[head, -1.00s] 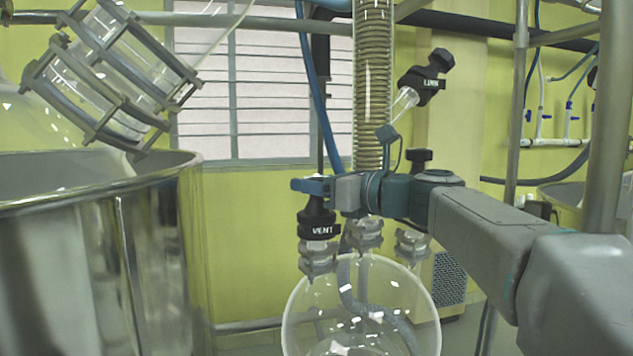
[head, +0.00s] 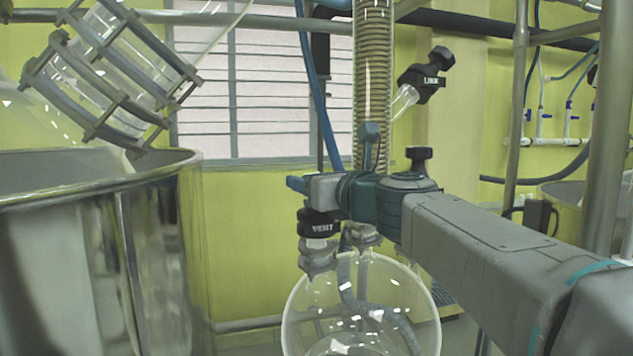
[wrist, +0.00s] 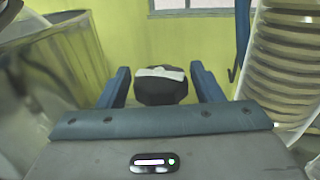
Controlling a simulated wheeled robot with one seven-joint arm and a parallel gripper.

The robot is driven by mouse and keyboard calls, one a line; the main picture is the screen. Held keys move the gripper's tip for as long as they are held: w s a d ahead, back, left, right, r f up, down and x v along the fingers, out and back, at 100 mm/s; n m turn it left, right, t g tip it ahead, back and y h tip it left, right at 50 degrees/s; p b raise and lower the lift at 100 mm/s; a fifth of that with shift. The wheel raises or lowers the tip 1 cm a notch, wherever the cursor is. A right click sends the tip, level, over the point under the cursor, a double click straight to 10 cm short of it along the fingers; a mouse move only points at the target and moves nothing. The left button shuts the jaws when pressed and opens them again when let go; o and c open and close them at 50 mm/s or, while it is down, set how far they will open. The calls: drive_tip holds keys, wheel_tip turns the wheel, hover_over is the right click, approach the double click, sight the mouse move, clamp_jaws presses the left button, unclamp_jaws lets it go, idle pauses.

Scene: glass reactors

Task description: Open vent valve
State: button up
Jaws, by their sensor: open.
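The vent valve (head: 320,226) is a black knob with a white VENT label, on a glass neck at the left of the round flask (head: 362,310). My gripper (head: 298,185) is level with the valve's top and covers part of it in the head view. In the wrist view, the black knob (wrist: 160,90) with a pale strip on top lies between my two blue fingers (wrist: 162,84). The fingers are open, with gaps visible on both sides of the knob. The knob's lower part is hidden in the wrist view.
A coiled glass condenser (head: 372,90) rises just behind my gripper and shows close on the right in the wrist view (wrist: 288,60). A second black valve (head: 422,83) sits upper right. A large steel vessel (head: 150,240) stands left, with free space between it and the flask.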

drive_tip(key=shift+m+t+h+p, duration=0.25)
drive_tip(key=shift+m+t+h, duration=0.35)
drive_tip(key=shift+m+h, duration=0.7)
drive_tip(key=shift+m+t+h+p, duration=0.25)
drive_tip(key=shift+m+t+h, duration=0.45)
drive_tip(key=shift+h, duration=1.1)
drive_tip(key=c, duration=0.8)
drive_tip(key=shift+o, duration=0.2)
drive_tip(key=shift+d+y, duration=0.1)
drive_tip(key=shift+y, duration=0.2)
drive_tip(key=n+g+y+b, duration=0.1)
drive_tip(key=n+g+y, duration=0.1)
drive_tip(key=y, duration=0.3)
drive_tip(key=shift+n, duration=0.9)
drive_tip(key=shift+n+g+y+p, duration=0.55)
drive_tip(key=shift+n+g+y, duration=1.65)
drive_tip(key=shift+g+y, duration=0.4)
